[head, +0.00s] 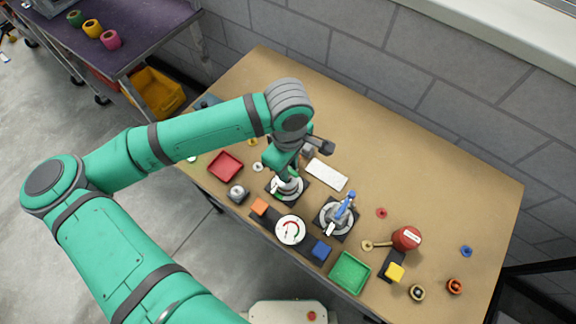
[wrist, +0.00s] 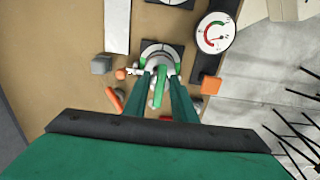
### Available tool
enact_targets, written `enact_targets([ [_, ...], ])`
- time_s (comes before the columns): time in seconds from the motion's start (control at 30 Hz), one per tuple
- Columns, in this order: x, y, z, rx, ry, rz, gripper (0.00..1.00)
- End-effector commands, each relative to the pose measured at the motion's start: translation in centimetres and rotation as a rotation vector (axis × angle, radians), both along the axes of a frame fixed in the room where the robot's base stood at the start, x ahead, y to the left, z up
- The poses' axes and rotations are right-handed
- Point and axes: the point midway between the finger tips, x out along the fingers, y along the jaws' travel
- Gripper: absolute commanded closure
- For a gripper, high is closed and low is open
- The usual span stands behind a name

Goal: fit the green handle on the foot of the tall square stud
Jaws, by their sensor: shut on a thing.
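My gripper (wrist: 163,88) is shut on the green handle (wrist: 157,92), which lies between its two dark green fingers in the wrist view. The handle is over the near part of a round grey-white fitting (wrist: 160,55) on a dark square plate (wrist: 179,47). In the head view my gripper is over this left plate (head: 276,182), and a small green part shows at its edge. The fingers and handle hide the middle of the fitting. I cannot make out the tall square stud or tell whether the handle touches it. A second plate (head: 325,228) to the right bears a blue handle (head: 341,206).
A round gauge (head: 290,230) stands close in front, between an orange block (head: 260,207) and a blue block (head: 321,250). A white board (head: 327,174) lies behind. A red tray (head: 225,166) is left, a green tray (head: 350,272) front right.

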Motion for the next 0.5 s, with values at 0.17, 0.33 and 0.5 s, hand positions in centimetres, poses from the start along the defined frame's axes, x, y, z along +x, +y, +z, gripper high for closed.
enact_targets([
  [0.17, -0.02, 0.02, -0.44, 0.001, 0.001, 0.000, 1.00],
  [0.33, -0.01, 0.01, -0.87, 0.000, 0.000, 0.000, 1.00],
  [0.5, 0.00, 0.01, -1.09, 0.000, -0.001, 0.000, 1.00],
])
